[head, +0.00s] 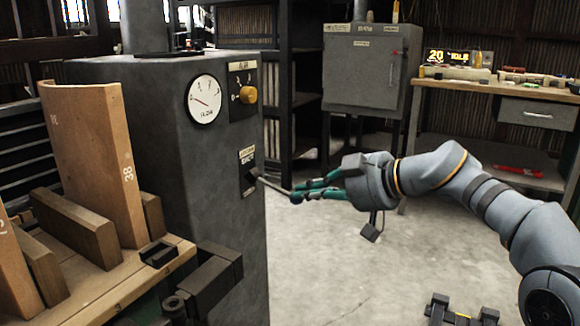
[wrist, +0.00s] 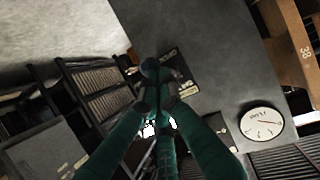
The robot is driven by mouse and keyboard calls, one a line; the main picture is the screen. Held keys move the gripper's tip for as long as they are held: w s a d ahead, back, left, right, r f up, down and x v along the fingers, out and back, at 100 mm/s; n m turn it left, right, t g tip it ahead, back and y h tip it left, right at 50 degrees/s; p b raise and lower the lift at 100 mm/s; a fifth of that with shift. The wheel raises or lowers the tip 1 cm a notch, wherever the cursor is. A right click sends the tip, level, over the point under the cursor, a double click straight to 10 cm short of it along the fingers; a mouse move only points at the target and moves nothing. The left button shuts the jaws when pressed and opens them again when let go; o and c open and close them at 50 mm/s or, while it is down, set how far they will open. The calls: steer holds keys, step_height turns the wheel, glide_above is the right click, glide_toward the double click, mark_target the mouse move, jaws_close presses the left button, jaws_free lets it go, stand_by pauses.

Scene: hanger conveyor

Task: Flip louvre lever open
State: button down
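The louvre lever (head: 272,185) is a thin dark rod that sticks out from a black slot on the side of a grey cabinet (head: 230,225), below a small label plate (head: 247,157). It slopes slightly down toward my gripper (head: 296,192). My gripper comes from the right, and its green fingers are closed around the lever's outer end. In the wrist view the fingertips (wrist: 160,95) come together at the lever, whose dark rounded end (wrist: 150,68) shows just ahead of them. The fingers hide part of the lever.
A wooden bench (head: 100,290) with curved boards stands at the left. A grey locker (head: 365,70) and a workbench (head: 500,95) are behind. The floor around my arm is mostly clear.

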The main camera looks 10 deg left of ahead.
steer(key=shift+a+f+b, duration=0.15)
steer(key=shift+f+b, duration=1.65)
steer(key=shift+b, duration=0.4)
steer(key=f+p+v, duration=0.1)
steer(key=p+v, duration=0.1)
steer(key=v, duration=1.1)
steer(key=shift+s, duration=0.15)
